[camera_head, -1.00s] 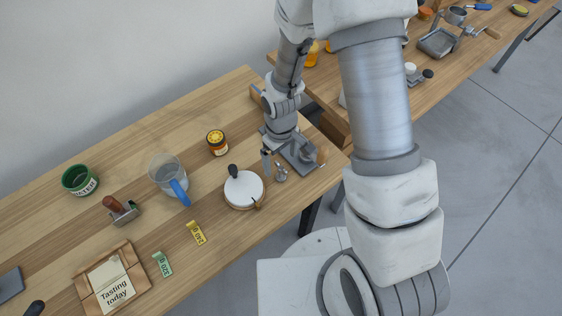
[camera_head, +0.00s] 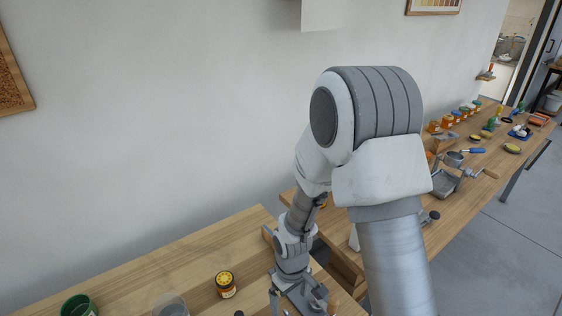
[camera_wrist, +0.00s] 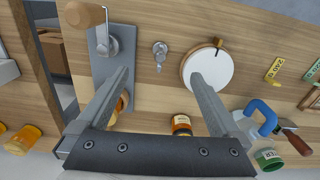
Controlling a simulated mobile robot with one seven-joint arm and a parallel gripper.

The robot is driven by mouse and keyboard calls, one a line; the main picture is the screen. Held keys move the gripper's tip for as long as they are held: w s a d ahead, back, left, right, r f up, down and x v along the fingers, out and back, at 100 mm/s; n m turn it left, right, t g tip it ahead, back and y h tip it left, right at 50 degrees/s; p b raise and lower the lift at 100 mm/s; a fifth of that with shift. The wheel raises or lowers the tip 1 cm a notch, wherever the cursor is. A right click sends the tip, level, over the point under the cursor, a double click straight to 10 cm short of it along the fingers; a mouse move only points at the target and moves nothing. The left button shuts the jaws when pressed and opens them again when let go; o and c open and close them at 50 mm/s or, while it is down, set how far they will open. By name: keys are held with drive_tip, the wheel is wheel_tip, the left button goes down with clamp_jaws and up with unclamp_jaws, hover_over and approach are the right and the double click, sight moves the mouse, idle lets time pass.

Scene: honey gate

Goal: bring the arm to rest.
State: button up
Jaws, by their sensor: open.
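My gripper (camera_wrist: 160,75) is open and empty in the wrist view, its two fingers spread above the wooden table (camera_wrist: 150,30). A small bunch of metal keys or similar piece (camera_wrist: 160,50) lies on the table between the fingertips. In the head view my arm bends down to the table, and my gripper (camera_head: 300,297) is at the bottom edge, partly cut off.
A grey plate with a wooden-knobbed crank (camera_wrist: 99,45) lies beside the left finger. A second table (camera_head: 455,205) with several goods is at right.

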drive_tip(key=s+d+r+m+t, duration=0.1)
drive_tip(key=d+r+m+t, duration=0.15)
drive_tip(key=r, duration=0.75)
drive_tip(key=d+r+m+t, duration=0.1)
drive_tip(key=d+r, duration=0.3)
drive_tip(key=r, duration=0.7)
drive_tip(key=s+d+r+m+t, duration=0.2)
drive_tip(key=s+d+r+m, duration=0.2)
drive_tip(key=s+r, duration=0.7)
drive_tip(key=shift+s+r, duration=0.2)
drive_tip(key=shift+r, duration=0.2)
